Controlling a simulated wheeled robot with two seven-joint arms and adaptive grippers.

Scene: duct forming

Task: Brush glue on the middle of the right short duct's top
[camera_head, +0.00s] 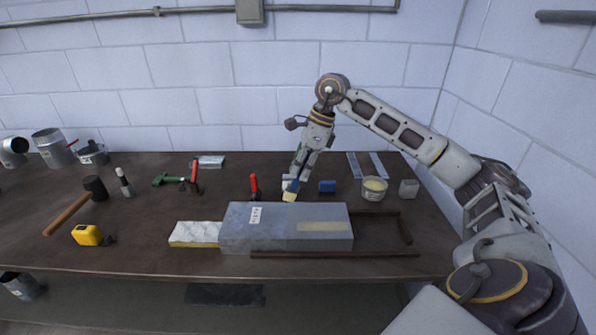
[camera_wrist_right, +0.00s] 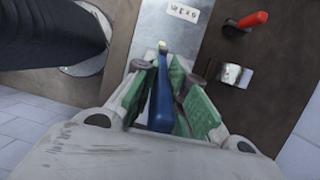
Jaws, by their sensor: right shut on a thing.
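My right gripper (camera_head: 291,183) is shut on a brush with a blue handle (camera_wrist_right: 160,98) and pale yellow bristles (camera_head: 289,196). The bristles point down just behind the far edge of the ducts; I cannot tell whether they touch anything. Two grey short ducts lie end to end near the table's front: the left one (camera_head: 241,222) carries a white label, the right one (camera_head: 334,214) is plainer. A pale yellowish strip (camera_head: 322,226) lies along the right duct's top. The labelled duct surface (camera_wrist_right: 157,22) also shows beyond the bristles in the wrist view. The glue pot (camera_head: 374,188) stands behind right. My left gripper is out of view.
A white-and-yellow insulation piece (camera_head: 196,233) lies at the ducts' left. Dark bars (camera_head: 335,254) lie in front and right. A red-handled tool (camera_head: 254,186), a blue block (camera_head: 327,186) and a metal cup (camera_head: 408,188) stand behind. A yellow tape measure (camera_head: 87,235) and mallet lie left.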

